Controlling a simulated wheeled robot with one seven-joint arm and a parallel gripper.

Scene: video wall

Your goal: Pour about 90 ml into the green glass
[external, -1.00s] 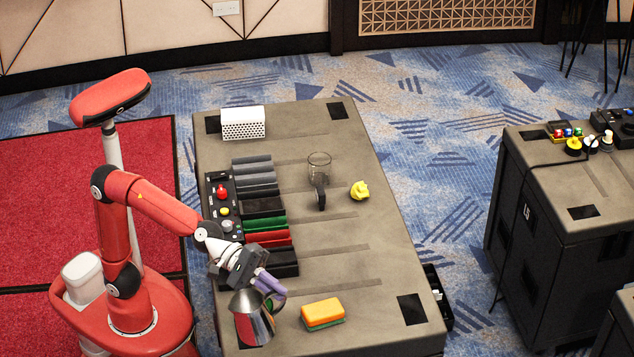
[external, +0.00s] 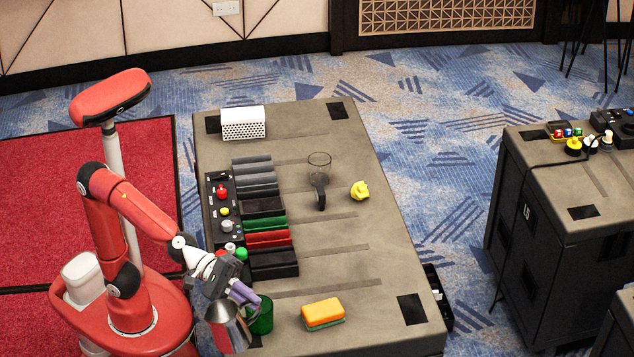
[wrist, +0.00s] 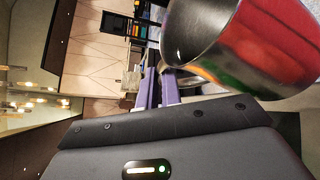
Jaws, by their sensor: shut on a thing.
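My gripper (external: 243,292), with purple fingers, is shut on the handle of a shiny steel jug (external: 228,328). The jug is held at the near left end of the table and looks slightly tilted. The green glass (external: 262,318) stands on the table just right of the jug, partly hidden by the jug and gripper. In the wrist view the purple fingers (wrist: 157,88) meet the jug (wrist: 235,45), which fills the upper right. No liquid stream shows, and the liquid levels are hidden.
A yellow-orange sponge (external: 323,312) lies right of the green glass. Black, red, green and grey blocks (external: 265,220) line the table's left side. A clear glass (external: 319,165), a black object (external: 320,195) and a yellow lump (external: 360,190) stand farther back. The table's right side is mostly clear.

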